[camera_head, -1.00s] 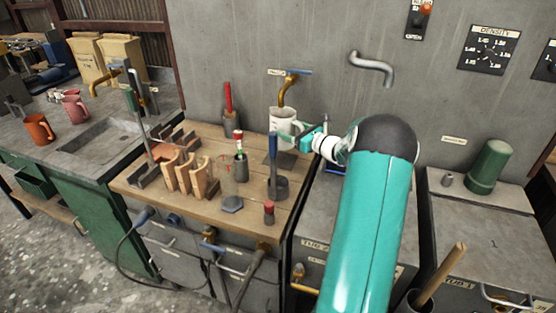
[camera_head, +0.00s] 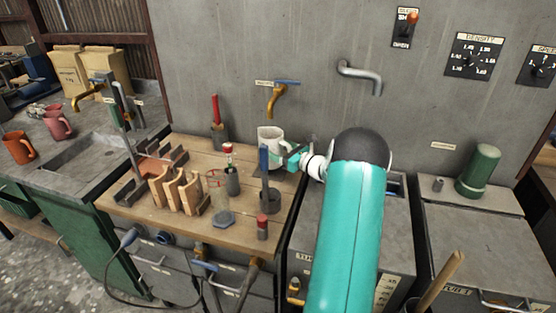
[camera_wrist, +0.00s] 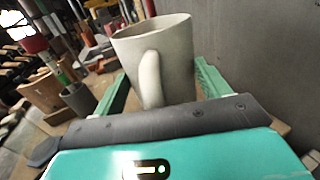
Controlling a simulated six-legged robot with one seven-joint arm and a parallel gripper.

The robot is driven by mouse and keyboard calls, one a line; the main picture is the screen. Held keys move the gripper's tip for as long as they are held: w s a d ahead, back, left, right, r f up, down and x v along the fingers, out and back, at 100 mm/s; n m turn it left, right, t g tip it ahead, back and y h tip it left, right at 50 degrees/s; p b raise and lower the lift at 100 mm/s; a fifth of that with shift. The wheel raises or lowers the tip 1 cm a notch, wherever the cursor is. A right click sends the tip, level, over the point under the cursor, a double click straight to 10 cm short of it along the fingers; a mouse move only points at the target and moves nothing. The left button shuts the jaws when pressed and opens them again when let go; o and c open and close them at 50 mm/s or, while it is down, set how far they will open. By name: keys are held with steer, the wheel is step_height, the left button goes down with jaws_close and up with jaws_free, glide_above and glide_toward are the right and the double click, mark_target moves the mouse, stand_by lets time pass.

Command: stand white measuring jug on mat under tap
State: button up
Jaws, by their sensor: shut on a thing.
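The white measuring jug (camera_head: 270,136) is upright on or just above the wooden bench, below the brass tap with the blue lever (camera_head: 279,98). Its rim is a little below the spout. My gripper (camera_head: 290,157) reaches it from the right and is shut on it. In the wrist view, the jug (camera_wrist: 165,60) stands between my two green fingers, its handle facing the camera. The mat is mostly hidden behind the jug and a dark holder, and I cannot tell whether the jug's base touches it.
A dark holder with a blue-handled tool (camera_head: 268,190) stands just in front of the jug. A red-handled tool (camera_head: 217,120) is behind left. A glass cylinder (camera_head: 220,200) and wooden rack (camera_head: 175,190) fill the bench's left. A grey pipe (camera_head: 362,75) juts from the wall at right.

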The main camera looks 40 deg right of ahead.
steer(key=shift+a+f, duration=0.1)
steer(key=shift+f, duration=1.6)
steer(key=shift+w+f, duration=0.1)
steer(key=shift+f, duration=0.05)
steer(key=o, duration=1.5)
steer(key=shift+f, duration=0.15)
steer(key=shift+s, duration=0.2)
steer(key=s+d, duration=0.1)
steer(key=s, duration=1)
steer(key=shift+s+d, duration=0.3)
